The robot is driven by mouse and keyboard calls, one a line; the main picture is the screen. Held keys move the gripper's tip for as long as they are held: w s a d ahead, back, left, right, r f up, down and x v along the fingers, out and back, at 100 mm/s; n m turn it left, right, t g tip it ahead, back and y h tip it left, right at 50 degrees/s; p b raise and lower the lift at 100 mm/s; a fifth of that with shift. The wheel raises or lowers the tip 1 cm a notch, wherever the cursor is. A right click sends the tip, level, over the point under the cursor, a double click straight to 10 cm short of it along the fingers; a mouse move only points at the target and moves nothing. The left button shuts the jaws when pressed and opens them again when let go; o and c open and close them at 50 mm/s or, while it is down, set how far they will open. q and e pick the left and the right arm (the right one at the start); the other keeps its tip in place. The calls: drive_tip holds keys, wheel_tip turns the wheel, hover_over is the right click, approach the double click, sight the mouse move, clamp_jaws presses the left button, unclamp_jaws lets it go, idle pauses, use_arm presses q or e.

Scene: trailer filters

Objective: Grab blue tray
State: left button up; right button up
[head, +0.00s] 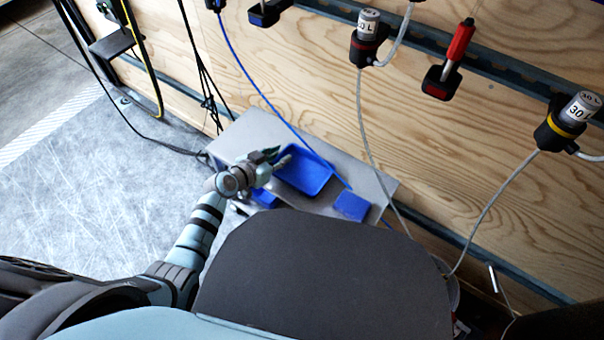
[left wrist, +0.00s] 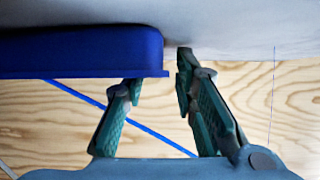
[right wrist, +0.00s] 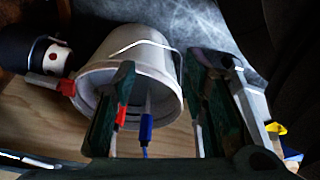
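The blue tray (head: 305,173) sits on a grey bench top against the wooden wall in the head view. My left gripper (head: 284,158) is at the tray's left edge. In the left wrist view, the tray (left wrist: 80,50) fills the upper left, and its rim ends between the two spread fingertips of the left gripper (left wrist: 160,75). The fingers are apart, and whether either touches the rim is unclear. My right gripper (right wrist: 160,80) is open and empty in front of a white bucket, and is not visible in the head view.
Smaller blue pieces lie on the grey bench (head: 250,130), one (head: 351,206) right of the tray. A blue hose (head: 255,85) runs past the tray. The white bucket (right wrist: 150,50) holds red-handled and blue-handled tools. Bottles and hoses hang on the wall.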

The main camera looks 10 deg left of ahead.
use_arm(q)
clamp_jaws()
